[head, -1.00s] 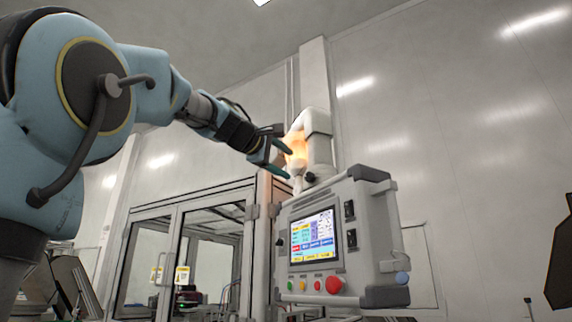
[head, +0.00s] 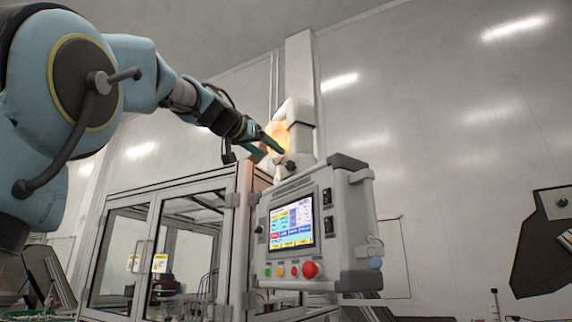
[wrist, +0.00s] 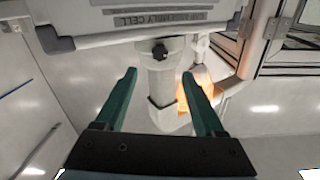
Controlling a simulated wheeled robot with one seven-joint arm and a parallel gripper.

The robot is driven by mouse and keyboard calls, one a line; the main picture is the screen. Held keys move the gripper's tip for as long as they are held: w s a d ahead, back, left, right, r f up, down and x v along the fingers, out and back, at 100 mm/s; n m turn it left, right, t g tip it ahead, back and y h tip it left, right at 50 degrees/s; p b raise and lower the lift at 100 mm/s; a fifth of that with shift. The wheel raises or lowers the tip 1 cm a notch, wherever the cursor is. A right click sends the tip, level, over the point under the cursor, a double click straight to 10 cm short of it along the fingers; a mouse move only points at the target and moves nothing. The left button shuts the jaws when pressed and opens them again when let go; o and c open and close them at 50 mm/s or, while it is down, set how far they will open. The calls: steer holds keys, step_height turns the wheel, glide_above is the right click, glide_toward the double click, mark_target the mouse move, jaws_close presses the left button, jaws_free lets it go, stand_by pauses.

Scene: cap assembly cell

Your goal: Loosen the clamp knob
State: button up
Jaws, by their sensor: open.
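The clamp knob (wrist: 160,52) is a small black knob on a white post (wrist: 160,82) just under the grey control panel (wrist: 130,38) in the wrist view. My gripper (wrist: 159,75) has two green fingers spread apart, with nothing between their tips that they touch. The knob lies beyond the fingertips, roughly centred between them. In the head view, my gripper (head: 275,152) is beside the white post (head: 302,130), above the top left of the control panel (head: 345,220).
The control panel has a lit screen (head: 291,224) and a red button (head: 310,270). A framed glass enclosure (head: 150,240) stands left of it. An orange glowing lamp (wrist: 203,80) is close to my right finger in the wrist view. A plain wall (head: 430,110) is behind.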

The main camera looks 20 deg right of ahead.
mark_target(289, 165)
steer(key=p+x, duration=0.6)
steer(key=x, duration=0.3)
steer(key=shift+w+d+r, duration=0.1)
steer(key=shift+d+r, duration=0.05)
steer(key=shift+w+d+f+p, duration=0.2)
steer(key=shift+w+d+p, duration=0.1)
steer(key=shift+d, duration=0.15)
steer(key=shift+c, duration=0.3)
jaws_close()
